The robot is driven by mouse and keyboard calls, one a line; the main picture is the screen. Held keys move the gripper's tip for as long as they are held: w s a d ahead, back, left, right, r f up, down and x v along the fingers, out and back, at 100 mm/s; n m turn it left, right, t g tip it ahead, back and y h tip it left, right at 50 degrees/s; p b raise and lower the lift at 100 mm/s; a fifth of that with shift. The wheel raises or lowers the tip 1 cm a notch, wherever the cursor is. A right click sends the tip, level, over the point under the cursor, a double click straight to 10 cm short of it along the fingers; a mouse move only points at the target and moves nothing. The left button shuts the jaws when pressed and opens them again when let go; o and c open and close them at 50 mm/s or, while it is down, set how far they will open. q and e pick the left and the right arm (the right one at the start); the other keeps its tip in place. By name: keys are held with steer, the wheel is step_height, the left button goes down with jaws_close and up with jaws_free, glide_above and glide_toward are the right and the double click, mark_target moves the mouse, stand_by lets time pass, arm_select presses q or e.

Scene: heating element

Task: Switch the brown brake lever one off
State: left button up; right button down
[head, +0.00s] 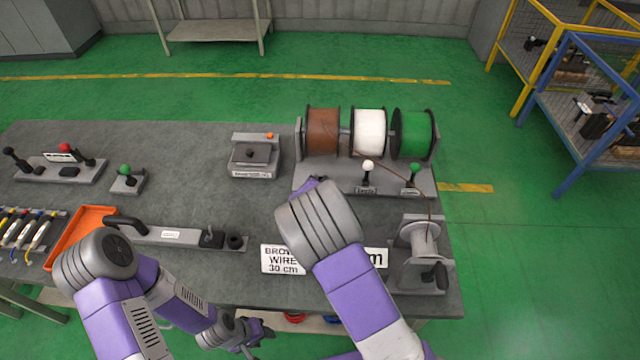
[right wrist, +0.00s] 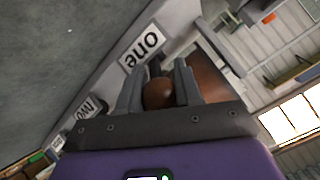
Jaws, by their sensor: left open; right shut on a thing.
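The brown brake lever one shows in the right wrist view as a round brown knob (right wrist: 157,94) beside a white label reading "one" (right wrist: 143,49). My right gripper (right wrist: 160,82) has its two fingers on either side of this knob and is shut on it. In the head view my right wrist covers the lever and most of the right gripper. My left gripper (head: 250,338) is low at the front, below the table edge, away from the levers, open and empty.
A rack holds brown (head: 322,130), white (head: 369,133) and green (head: 412,134) wire spools. White (head: 369,172) and green (head: 414,175) levers stand in front, right of my right wrist. A crank winder (head: 420,255) is at the right edge. An orange tray (head: 82,238) lies left.

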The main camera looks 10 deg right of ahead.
steer(key=shift+s+a+f, duration=0.1)
steer(key=shift+a+f, duration=0.05)
steer(key=shift+f, duration=0.15)
steer(key=c, duration=1)
jaws_free()
steer(key=shift+c, duration=0.2)
steer(key=shift+o, duration=1.3)
steer(key=shift+r, duration=0.15)
steer(key=shift+r, duration=0.1)
steer(key=p+v, duration=0.1)
steer(key=v, duration=0.6)
steer(key=shift+s, duration=0.2)
